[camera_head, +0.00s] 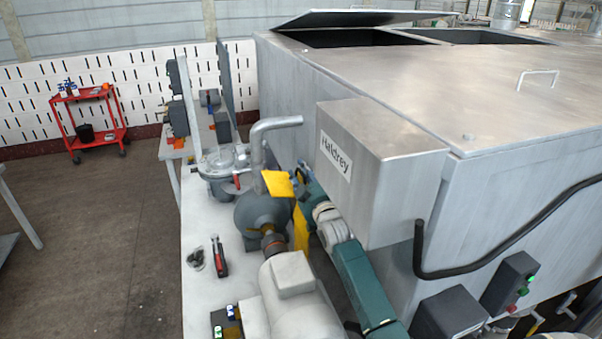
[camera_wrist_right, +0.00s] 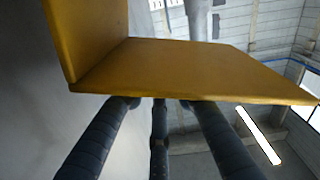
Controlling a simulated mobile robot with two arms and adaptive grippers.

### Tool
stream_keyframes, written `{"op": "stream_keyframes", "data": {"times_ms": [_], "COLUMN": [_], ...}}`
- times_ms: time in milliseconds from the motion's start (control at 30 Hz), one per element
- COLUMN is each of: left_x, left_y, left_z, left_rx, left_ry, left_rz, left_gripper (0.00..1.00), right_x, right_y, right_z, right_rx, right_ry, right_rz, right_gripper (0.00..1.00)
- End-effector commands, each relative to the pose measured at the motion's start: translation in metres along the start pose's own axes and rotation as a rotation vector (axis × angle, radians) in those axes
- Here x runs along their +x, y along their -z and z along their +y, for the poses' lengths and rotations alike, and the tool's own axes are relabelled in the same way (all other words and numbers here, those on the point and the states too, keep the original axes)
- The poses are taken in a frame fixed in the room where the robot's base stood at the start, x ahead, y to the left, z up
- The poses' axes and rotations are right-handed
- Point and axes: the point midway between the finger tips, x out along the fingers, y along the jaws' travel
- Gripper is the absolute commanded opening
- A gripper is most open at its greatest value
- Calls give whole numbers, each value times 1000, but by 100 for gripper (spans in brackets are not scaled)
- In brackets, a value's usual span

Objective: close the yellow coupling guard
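The yellow coupling guard (camera_head: 279,183) shows in the head view as a bent plate, raised beside the grey pump (camera_head: 262,210). A second yellow strip runs down to its right. The coupling (camera_head: 274,242) between pump and motor (camera_head: 290,283) is uncovered. My right gripper (camera_head: 303,173) is at the guard's right side, beneath the Haldrey box. In the right wrist view, the guard (camera_wrist_right: 190,68) fills the upper part, with two faces meeting at a corner. The dark fingers of my right gripper (camera_wrist_right: 162,104) reach its lower edge; their tips are hidden, so contact is unclear. My left gripper is out of view.
The metal Haldrey box (camera_head: 375,165) juts from the large tank (camera_head: 480,100) over my right arm. A bent pipe (camera_head: 275,124) rises by the pump. A red-handled tool (camera_head: 219,257) lies on the bench (camera_head: 196,310). A red cart (camera_head: 95,120) stands far left.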

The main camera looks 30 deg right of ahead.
Motion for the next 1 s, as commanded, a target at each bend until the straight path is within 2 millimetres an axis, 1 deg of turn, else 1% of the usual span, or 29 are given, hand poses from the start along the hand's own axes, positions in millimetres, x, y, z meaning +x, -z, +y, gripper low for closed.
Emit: {"op": "stream_keyframes", "data": {"times_ms": [33,67,100,167,200,467,633,767,867,1000], "left_x": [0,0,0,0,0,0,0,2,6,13], "left_y": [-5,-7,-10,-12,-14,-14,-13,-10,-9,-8], "left_z": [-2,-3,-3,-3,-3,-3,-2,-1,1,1], "left_rx": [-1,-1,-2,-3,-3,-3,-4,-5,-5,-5], "left_ry": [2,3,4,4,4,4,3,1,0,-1], "left_rz": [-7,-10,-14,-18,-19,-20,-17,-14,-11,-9], "left_gripper": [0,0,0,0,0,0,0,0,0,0], "right_x": [0,0,0,0,0,0,0,-1,-1,-1], "right_y": [0,0,0,0,0,0,2,5,8,10], "right_z": [0,0,0,0,0,0,-7,-20,-34,-58], "right_rx": [0,0,0,0,0,-2,-30,-89,-152,-259], "right_ry": [0,0,0,0,0,-1,0,1,1,1], "right_rz": [0,0,0,0,0,0,0,1,2,5], "right_gripper": [26,22,14,2,0,0,0,0,0,0]}}
